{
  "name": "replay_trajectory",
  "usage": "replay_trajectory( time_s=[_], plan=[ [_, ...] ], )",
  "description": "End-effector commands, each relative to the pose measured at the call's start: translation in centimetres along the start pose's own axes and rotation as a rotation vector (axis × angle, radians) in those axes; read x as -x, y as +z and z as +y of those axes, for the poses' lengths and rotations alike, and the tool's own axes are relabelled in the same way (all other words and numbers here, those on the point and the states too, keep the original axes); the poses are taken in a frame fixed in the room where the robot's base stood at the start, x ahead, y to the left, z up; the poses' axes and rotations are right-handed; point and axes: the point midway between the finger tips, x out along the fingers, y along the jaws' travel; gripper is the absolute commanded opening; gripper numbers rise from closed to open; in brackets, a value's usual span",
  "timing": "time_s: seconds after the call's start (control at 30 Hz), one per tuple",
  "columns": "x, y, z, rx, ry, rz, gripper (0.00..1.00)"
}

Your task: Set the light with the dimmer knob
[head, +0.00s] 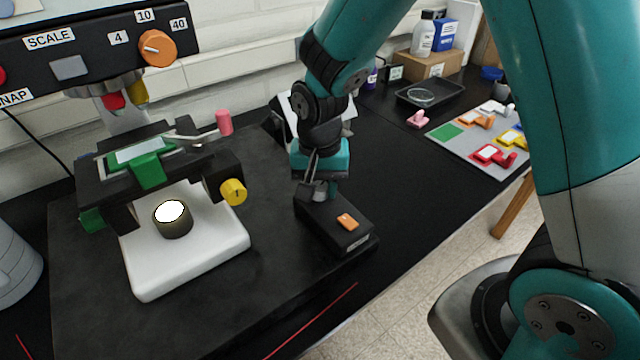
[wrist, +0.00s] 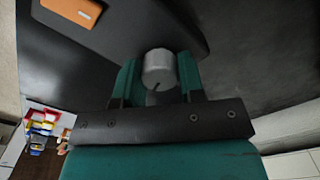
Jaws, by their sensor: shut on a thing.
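The dimmer knob is a grey cylinder with a dark line on its face; in the wrist view the knob (wrist: 158,70) sits between the two green fingers of my gripper (wrist: 158,82), which is shut on it. In the head view my gripper (head: 318,188) comes down on the back end of the black dimmer box (head: 345,240), and the knob is mostly hidden there. An orange switch (head: 347,222) is on the box's near part; it also shows in the wrist view (wrist: 75,10). The light (head: 171,212) glows white in a round dark housing on the white base.
The microscope stage (head: 110,170) with a slide, a pink-tipped lever (head: 224,122) and a yellow knob (head: 233,192) stands left of my gripper. A black tray (head: 430,94) and a grey board (head: 470,138) with coloured pieces lie on the right. The bench's front edge is close to the box.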

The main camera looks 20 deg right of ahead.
Motion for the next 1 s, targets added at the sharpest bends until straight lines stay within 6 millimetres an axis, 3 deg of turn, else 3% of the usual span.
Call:
replay_trajectory(
  time_s=[0.27, 0.3, 0.37, 0.4, 0.77, 1.0],
  plan=[
    [0.1, -0.2, -0.1, -0.001, -0.003, 0.006, 0.12],
    [0.1, -0.2, -0.1, 0.0, -0.003, 0.006, 0.45],
    [0.1, -0.1, -0.1, 0.0, -0.002, 0.005, 0.59],
    [0.1, -0.1, -0.1, 0.0, -0.002, 0.004, 0.61],
    [0.8, -0.1, -0.1, 0.001, -0.004, 0.005, 0.61],
    [5.6, -0.1, -0.1, 0.001, -0.007, 0.009, 0.61]
  ],
)
